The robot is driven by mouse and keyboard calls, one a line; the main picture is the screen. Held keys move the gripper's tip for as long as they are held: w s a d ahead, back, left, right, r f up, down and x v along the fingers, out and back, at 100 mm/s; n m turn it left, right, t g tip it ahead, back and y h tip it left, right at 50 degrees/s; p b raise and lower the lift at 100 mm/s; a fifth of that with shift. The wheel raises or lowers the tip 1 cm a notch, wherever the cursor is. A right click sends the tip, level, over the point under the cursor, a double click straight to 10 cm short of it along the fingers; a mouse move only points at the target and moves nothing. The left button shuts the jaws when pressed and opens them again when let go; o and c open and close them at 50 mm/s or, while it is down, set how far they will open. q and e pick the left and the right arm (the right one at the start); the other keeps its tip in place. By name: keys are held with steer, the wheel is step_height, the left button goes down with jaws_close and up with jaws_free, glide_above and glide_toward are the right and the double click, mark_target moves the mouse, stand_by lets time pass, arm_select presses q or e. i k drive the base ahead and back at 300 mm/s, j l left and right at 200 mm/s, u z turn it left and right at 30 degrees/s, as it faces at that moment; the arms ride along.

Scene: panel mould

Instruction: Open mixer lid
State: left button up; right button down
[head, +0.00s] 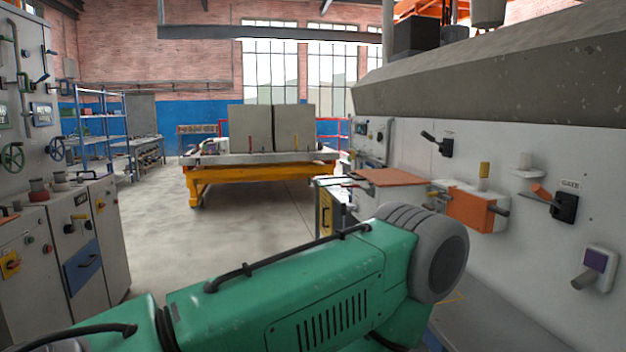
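No gripper of mine shows in the head view. I cannot tell for sure which thing is the mixer or its lid. A large grey machine with a slanted upper body (500,82) stands at the right. Its pale front panel (520,160) carries a black lever (438,143) and another lever with an orange part (563,205), under a label that seems to read GATE. An orange box with knobs (473,210) sticks out from the panel. What looks like a green and grey link of my own crosses the lower middle and hides what is behind it.
A yellow-framed table (262,180) with upright grey panels (272,128) stands at the back. Grey control cabinets (90,245) line the left, with a blue shelf (100,125) behind. A reddish-brown flat top (392,178) lies at centre right. The floor (150,225) between is clear.

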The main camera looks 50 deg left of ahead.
mark_target(381, 177)
steer(key=u, duration=1.5)
steer(key=z, duration=0.25)
steer(key=i+j+z, duration=0.25)
steer(key=z, duration=0.2)
steer(key=i+j+z, duration=0.5)
steer(key=k+l, duration=0.1)
